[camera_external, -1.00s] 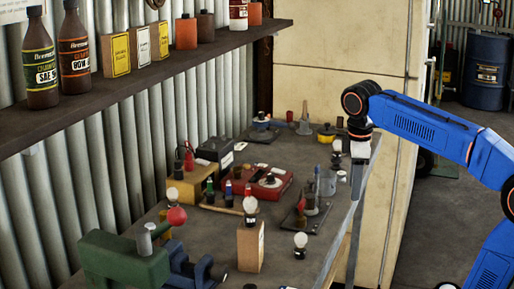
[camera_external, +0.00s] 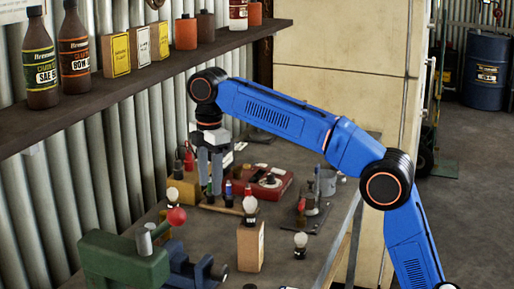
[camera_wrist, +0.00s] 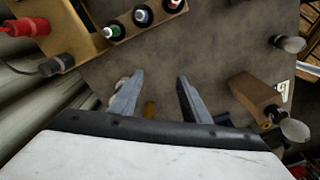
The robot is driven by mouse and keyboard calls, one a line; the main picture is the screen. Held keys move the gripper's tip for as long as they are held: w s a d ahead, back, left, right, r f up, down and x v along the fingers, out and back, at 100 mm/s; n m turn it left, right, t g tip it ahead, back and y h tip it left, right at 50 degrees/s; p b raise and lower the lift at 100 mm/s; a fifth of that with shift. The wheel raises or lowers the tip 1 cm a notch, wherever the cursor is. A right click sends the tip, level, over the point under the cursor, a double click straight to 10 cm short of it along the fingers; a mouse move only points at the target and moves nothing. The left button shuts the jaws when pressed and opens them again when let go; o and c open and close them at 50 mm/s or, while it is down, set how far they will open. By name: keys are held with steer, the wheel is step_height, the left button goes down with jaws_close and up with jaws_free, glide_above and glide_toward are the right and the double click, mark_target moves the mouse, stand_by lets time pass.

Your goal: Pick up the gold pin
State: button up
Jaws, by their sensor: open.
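A small gold-yellow piece (camera_wrist: 150,108), likely the gold pin, shows in the wrist view low between my fingers, close to the dark edge of my gripper. It is partly hidden, and I cannot tell how far below the fingers it is. I cannot make it out surely in the external view. My gripper (camera_wrist: 160,77) is open and empty, pointing down at the bench. In the external view my gripper (camera_external: 210,189) hangs over the left middle of the bench, in front of part of the wooden rack.
The wooden rack (camera_wrist: 95,42) holds several coloured-top pegs. A wooden block (camera_external: 250,247), a white-topped bulb (camera_external: 301,240) and a red case (camera_external: 275,183) stand to the right. A green vise (camera_external: 125,260) is at the front left. The shelf (camera_external: 140,86) overhangs the back wall side.

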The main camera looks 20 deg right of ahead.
mark_target(163, 212)
steer(key=a+f+n, duration=0.1)
steer(key=a, duration=0.3)
steer(key=s+a+f+n, duration=0.1)
steer(key=a, duration=0.4)
steer(key=s+a+f+n, duration=0.1)
steer(key=a, duration=0.4)
steer(key=shift+s+f, duration=0.15)
steer(key=shift+f, duration=3.6)
jaws_close()
